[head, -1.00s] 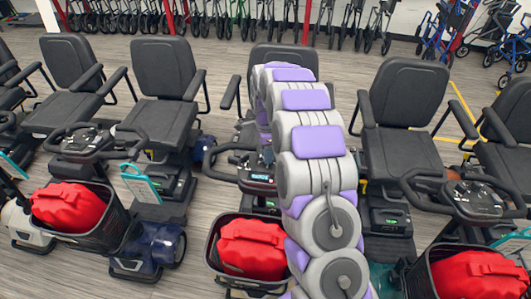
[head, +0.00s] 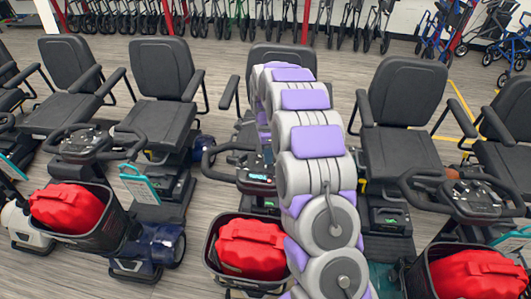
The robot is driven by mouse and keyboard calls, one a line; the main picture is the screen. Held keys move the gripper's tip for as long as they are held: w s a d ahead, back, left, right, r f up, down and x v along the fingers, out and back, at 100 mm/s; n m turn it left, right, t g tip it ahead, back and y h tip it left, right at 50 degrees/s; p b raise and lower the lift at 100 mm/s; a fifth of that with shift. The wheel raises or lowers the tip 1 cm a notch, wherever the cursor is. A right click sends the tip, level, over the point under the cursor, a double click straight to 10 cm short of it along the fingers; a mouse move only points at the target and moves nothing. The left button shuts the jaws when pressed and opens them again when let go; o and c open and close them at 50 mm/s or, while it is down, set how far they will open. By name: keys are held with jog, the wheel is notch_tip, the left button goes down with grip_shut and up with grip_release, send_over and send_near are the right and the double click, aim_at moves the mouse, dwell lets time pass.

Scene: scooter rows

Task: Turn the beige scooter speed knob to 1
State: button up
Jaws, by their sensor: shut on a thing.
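The centre scooter's black console (head: 258,178) with a lit display stands just left of my grey and purple arm. Its handlebar (head: 207,160) loops out to the left. My arm rises from the bottom and reaches over this console, and its far end bends down behind the nearer links. My gripper and whatever it touches are hidden behind the arm. The speed knob cannot be made out. The centre scooter's body colour is mostly hidden, so I cannot tell if it is the beige one. A whitish scooter body (head: 17,217) shows at the far left edge.
A red bag sits in the centre basket (head: 212,248). A navy scooter (head: 162,245) stands to the left and another scooter console (head: 478,198) to the right. Black seats (head: 402,95) line up behind. Walkers (head: 370,25) stand along the back wall.

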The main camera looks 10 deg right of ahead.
jog(key=o, duration=0.8)
jog(key=shift+w+d, duration=0.1)
jog(key=shift+w, duration=0.25)
jog(key=shift+o, duration=1.2)
jog(key=shift+s, duration=0.1)
jog(key=shift+a, duration=0.2)
jog(key=shift+r, duration=0.15)
notch_tip(320, 180, up, 17)
jog(key=w+p, duration=0.2)
jog(key=p, duration=0.2)
jog(key=shift+w, duration=0.25)
